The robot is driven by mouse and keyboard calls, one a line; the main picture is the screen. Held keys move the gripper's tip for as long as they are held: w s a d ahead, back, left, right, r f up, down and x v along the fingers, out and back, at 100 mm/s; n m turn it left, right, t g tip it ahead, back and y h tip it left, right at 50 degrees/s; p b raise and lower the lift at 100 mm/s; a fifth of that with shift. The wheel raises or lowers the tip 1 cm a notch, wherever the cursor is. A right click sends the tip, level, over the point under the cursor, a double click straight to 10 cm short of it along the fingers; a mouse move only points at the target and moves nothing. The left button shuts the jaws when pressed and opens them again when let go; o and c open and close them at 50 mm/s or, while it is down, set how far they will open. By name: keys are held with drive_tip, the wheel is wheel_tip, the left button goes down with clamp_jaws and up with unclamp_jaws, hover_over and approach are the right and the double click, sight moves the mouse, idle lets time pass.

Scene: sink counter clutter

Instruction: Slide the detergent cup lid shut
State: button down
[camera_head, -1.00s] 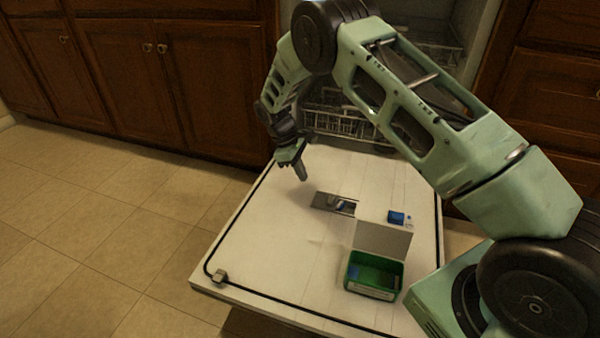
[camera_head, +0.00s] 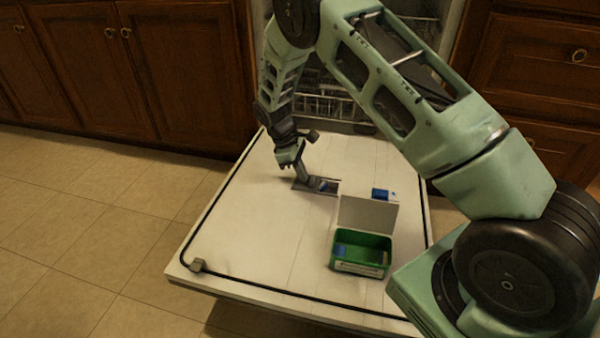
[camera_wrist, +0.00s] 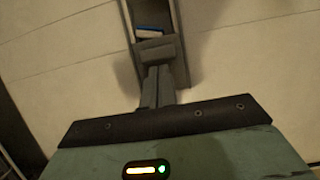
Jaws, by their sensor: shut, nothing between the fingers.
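The detergent cup (camera_head: 331,190) is a small grey metal recess set in the white inner face of the open dishwasher door (camera_head: 240,230). Its lid (camera_head: 298,187) appears as a grey plate at the left part of the cup, and the right part is uncovered. A blue and white tablet (camera_wrist: 150,31) lies inside the cup in the wrist view. My gripper (camera_head: 303,181) is shut and empty, pointing down at the lid end of the cup. In the wrist view my fingertips (camera_wrist: 155,50) cover part of the cup and lid. I cannot tell whether they touch the lid.
A green box (camera_head: 362,256) with its pale lid raised stands on the door, right of and nearer than the cup. A small blue block (camera_head: 381,194) lies behind it. A dishwasher rack (camera_head: 325,106) is at the back. The door's left part is clear.

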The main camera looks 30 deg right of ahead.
drive_tip(key=s+d+p, duration=0.1)
drive_tip(key=p, duration=0.1)
drive_tip(key=s+d+p, duration=0.1)
drive_tip(key=s+d, duration=0.1)
drive_tip(key=s+d+p, duration=0.1)
drive_tip(key=p, duration=0.1)
drive_tip(key=shift+s+d+r+p, duration=0.15)
drive_tip(key=shift+r+p, duration=0.1)
drive_tip(key=shift+p, duration=0.1)
drive_tip(key=shift+s+d+f, duration=0.3)
drive_tip(key=shift+s+d, duration=0.05)
drive_tip(key=shift+s, duration=0.05)
